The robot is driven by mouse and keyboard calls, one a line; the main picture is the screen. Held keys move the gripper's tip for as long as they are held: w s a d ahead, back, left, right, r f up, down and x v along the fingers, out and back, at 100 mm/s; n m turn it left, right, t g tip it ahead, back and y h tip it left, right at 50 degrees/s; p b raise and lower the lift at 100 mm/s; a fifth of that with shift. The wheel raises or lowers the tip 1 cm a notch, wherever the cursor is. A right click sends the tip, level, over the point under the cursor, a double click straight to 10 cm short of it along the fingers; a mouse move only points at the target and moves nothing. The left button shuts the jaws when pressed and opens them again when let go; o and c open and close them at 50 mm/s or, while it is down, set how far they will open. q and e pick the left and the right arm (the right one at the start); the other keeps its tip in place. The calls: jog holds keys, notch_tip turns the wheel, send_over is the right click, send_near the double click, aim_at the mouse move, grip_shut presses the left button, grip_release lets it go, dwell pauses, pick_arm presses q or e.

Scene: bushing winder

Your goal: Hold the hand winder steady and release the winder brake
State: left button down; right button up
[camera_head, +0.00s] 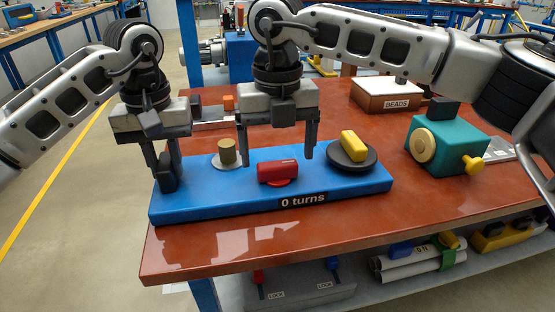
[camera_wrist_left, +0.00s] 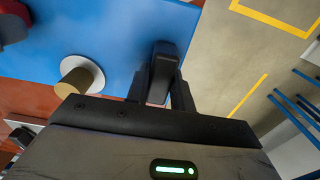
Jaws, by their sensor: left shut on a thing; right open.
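The hand winder has a blue base (camera_head: 225,198) labelled "0 turns" near the table's front left edge. A dark upright grip block (camera_head: 168,184) stands at its left end. My left gripper (camera_head: 166,172) is shut on this block, which also shows between the fingers in the left wrist view (camera_wrist_left: 163,72). A red lever (camera_head: 278,172), presumably the brake, sits on a round red mount mid-base. My right gripper (camera_head: 276,156) is open and empty, its fingers pointing down above and behind the lever. A brass spool (camera_head: 227,152) on a pale disc and a black disc (camera_head: 366,162) with a yellow knob (camera_head: 353,145) flank it.
A teal box (camera_head: 452,138) with a cream disc and yellow knob stands right of the winder. A "BEADS" box (camera_head: 385,95) is at the back. A small orange piece (camera_head: 229,103) lies behind the winder. The red tabletop (camera_head: 240,240) in front is clear.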

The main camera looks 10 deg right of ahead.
aim_at(277, 170)
jog(key=shift+f, duration=1.5)
jog(key=c, duration=1)
